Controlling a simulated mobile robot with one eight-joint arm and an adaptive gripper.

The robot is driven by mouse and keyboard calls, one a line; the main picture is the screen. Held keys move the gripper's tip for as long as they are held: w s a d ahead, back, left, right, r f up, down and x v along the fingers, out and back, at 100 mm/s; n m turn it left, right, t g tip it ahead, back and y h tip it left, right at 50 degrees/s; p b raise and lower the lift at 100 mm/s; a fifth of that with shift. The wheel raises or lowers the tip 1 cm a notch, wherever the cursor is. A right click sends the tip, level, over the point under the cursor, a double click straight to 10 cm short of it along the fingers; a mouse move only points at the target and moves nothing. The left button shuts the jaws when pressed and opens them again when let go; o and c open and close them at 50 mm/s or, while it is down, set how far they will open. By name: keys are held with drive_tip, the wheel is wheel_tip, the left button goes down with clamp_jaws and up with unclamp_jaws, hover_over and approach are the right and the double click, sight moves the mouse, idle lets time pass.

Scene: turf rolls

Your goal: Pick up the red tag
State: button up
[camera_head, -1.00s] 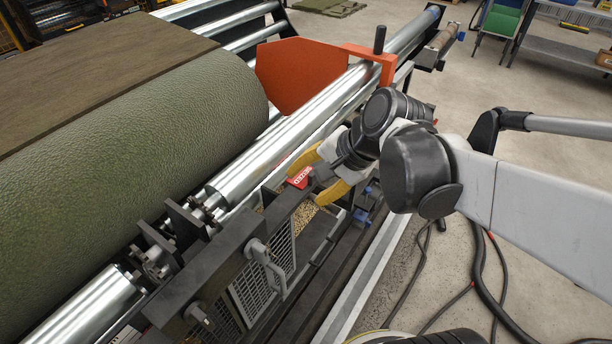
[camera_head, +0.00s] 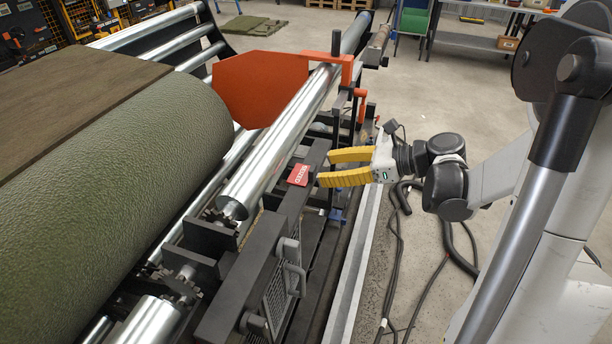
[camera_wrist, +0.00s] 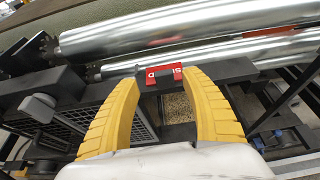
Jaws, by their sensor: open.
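The red tag (camera_head: 299,175) with white lettering sits on the dark machine rail beside the steel roller. My gripper (camera_head: 323,168) has yellow fingers and is open, just to the right of the tag and apart from it in the head view. In the wrist view the red tag (camera_wrist: 166,76) lies ahead, between and slightly beyond the fingertips of my gripper (camera_wrist: 164,78). Part of its lettering shows there. Nothing is held between the fingers.
A steel roller (camera_head: 283,137) runs along the rail, with a large green turf roll (camera_head: 130,190) to its left. An orange guard plate (camera_head: 262,88) stands behind. A grey mesh panel with a handle (camera_head: 283,273) is nearer. Cables lie on the floor at right.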

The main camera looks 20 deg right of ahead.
sight(313, 168)
drive_tip(key=b+x, duration=0.1)
drive_tip(key=x, duration=0.1)
drive_tip(key=b+x, duration=0.1)
drive_tip(key=x, duration=0.1)
drive_tip(key=shift+w+a+f, duration=0.1)
drive_tip(key=shift+w+f, duration=0.15)
drive_tip(key=shift+w, duration=0.2)
drive_tip(key=shift+w+a, duration=0.15)
drive_tip(key=shift+a, duration=0.1)
drive_tip(key=c, duration=1.1)
